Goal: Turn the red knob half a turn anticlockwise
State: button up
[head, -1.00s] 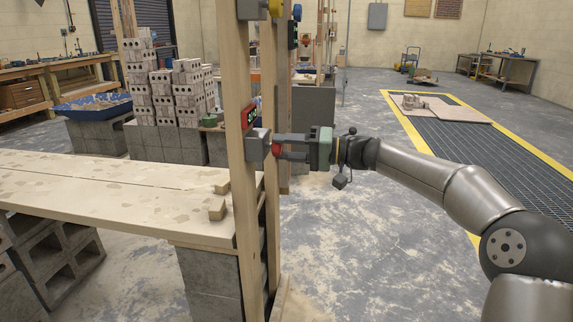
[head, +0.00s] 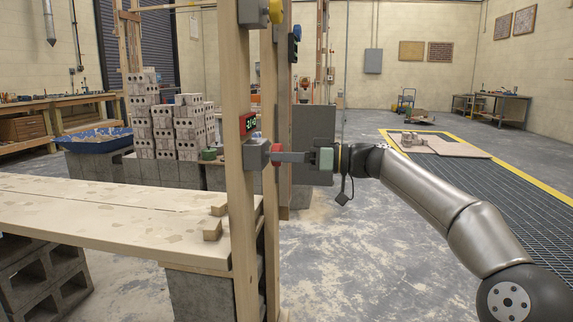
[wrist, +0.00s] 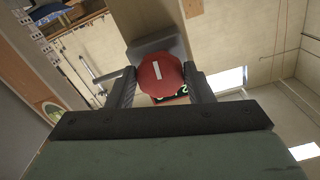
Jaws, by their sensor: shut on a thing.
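The red knob (head: 276,153) sits on a grey box (head: 255,154) fixed to a wooden post. In the wrist view the red knob (wrist: 166,72) is faceted and has a short white mark on its face, slightly tilted from upright there. My gripper (head: 281,156) is shut on the red knob, reaching in from the right. In the wrist view its two fingers (wrist: 160,85) lie on the left and right sides of the knob. In the head view the near finger hides part of the knob.
A small display (head: 249,123) with green digits is just above the box. A yellow knob (head: 275,11) is higher on the post. A plank bench (head: 110,225) with wood blocks stands left. Open floor (head: 370,260) lies below my arm.

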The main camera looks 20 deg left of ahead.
jog(key=shift+n, duration=0.5)
jog(key=o, duration=1)
jog(key=w+d+p, duration=0.2)
jog(key=d+p, duration=0.2)
jog(key=d, duration=1.3)
jog(key=shift+d, duration=0.15)
jog(key=shift+w, duration=0.1)
